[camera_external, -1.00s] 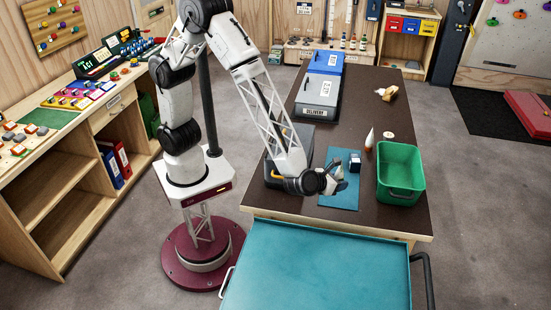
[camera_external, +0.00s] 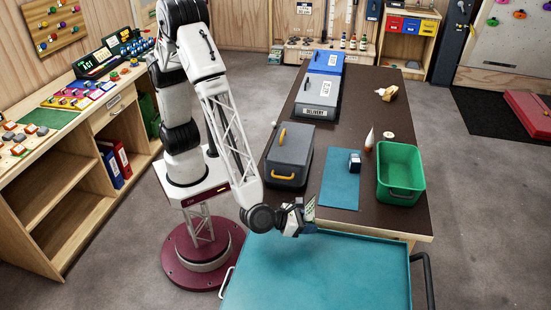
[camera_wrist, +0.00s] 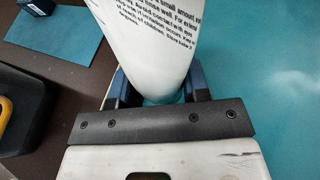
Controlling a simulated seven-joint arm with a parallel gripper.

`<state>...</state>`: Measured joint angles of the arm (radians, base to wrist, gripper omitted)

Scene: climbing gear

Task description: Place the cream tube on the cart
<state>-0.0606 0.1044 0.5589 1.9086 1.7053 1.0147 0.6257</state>
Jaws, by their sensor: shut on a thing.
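The cream tube, white with black print, fills the top middle of the wrist view (camera_wrist: 150,35). My gripper (camera_wrist: 160,90) is shut on its lower end, with blue-grey fingers on both sides. In the external view, my gripper (camera_external: 308,222) is over the near edge of the table, by the cart's far edge, and the tube (camera_external: 310,207) shows small above the fingers. The cart (camera_external: 320,280) has a flat, empty teal top. Its teal surface also shows on the right of the wrist view (camera_wrist: 270,60). Whether the tube touches the cart cannot be seen.
On the dark table (camera_external: 345,110) are a grey case with a yellow handle (camera_external: 290,155), a blue mat (camera_external: 340,190) with a small dark blue box (camera_external: 354,161), a green bin (camera_external: 400,170) and a white pointed bottle (camera_external: 369,140). The cart has a dark handle (camera_external: 428,280).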

